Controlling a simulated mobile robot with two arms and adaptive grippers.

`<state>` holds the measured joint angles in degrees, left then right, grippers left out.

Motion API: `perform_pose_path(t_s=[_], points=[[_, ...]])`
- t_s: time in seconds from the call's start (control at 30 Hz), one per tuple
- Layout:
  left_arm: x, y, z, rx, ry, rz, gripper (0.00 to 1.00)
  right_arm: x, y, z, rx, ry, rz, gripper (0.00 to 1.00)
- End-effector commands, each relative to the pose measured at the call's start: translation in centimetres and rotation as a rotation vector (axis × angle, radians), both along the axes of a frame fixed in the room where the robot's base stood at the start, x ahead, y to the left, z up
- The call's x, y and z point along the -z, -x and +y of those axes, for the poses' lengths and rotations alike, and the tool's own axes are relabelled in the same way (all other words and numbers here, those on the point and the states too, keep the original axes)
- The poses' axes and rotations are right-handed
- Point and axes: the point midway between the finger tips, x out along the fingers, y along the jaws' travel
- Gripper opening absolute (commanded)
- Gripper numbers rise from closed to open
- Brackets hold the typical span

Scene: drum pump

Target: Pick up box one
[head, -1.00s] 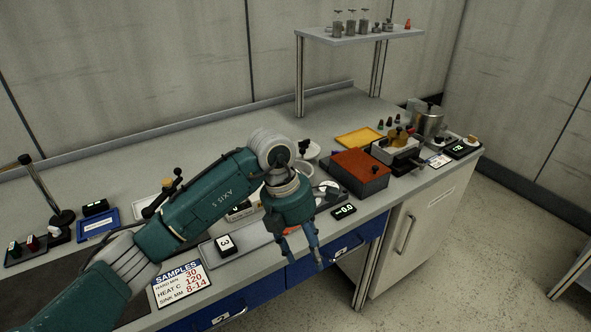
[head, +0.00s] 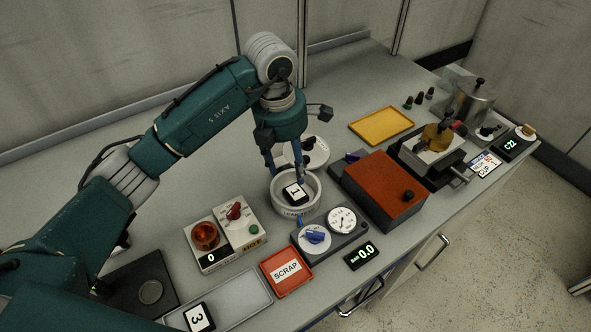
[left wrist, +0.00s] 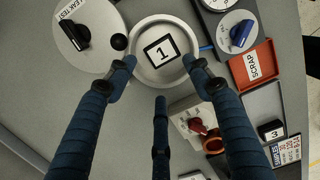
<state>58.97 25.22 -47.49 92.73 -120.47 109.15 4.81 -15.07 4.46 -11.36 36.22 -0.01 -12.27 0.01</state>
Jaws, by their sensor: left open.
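Box one, a small block with a white top marked 1 (head: 295,192), sits in a round white dish (head: 312,206). It also shows in the left wrist view (left wrist: 161,51), inside the round dish (left wrist: 180,74). My left gripper (head: 285,178) points down over the dish, with its fingers at the box's far side in the head view. In the left wrist view my left gripper (left wrist: 160,72) has its fingers spread, with nothing between them touching the box that I can see. The exact height above the box is hard to tell. My right gripper is not in view.
A round leak test lid (head: 312,150) lies behind the dish. A red-topped unit (head: 385,186) and a gauge unit (head: 330,232) stand to its right. A red scrap tray (head: 286,268) and a knob unit (head: 225,238) are in front and left. Box three (head: 199,317) is at the front.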

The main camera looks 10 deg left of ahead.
Motion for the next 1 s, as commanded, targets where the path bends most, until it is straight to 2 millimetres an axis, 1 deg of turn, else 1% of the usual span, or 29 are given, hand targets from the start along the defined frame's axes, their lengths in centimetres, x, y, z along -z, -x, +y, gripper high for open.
perform_pose_path(t_s=[0.07,0.17,0.2,0.3,0.4,0.47,0.53,0.7,0.77,0.87,1.0], points=[[0.6,0.1,-0.1,0.001,0.001,0.005,0.52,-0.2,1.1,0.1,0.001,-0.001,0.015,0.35],[2.1,0.0,-0.3,0.001,0.001,0.008,0.52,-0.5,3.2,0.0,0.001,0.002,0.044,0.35],[2.8,0.0,-0.4,0.002,0.001,0.006,0.52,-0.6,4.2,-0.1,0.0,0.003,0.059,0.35],[4.2,-0.2,-0.5,0.0,0.002,0.005,0.52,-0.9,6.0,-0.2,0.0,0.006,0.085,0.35],[5.1,-0.3,-0.5,0.001,0.001,0.003,0.52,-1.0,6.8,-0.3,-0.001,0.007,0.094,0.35],[5.5,-0.4,-0.6,0.0,0.001,0.003,0.52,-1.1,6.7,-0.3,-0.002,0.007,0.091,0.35],[6.0,-0.4,-0.6,-0.001,0.001,0.005,0.52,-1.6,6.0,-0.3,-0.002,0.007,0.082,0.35],[8.4,-0.7,-0.8,0.0,0.001,0.008,0.52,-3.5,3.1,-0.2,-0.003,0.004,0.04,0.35],[9.3,-0.8,-0.9,0.0,0.002,0.005,0.52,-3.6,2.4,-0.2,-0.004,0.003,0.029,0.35],[10.3,-1.0,-1.0,0.001,0.002,0.002,0.52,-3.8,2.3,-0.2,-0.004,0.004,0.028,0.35],[10.7,-1.1,-1.0,0.001,0.001,0.001,0.52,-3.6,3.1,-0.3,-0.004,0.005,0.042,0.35]])
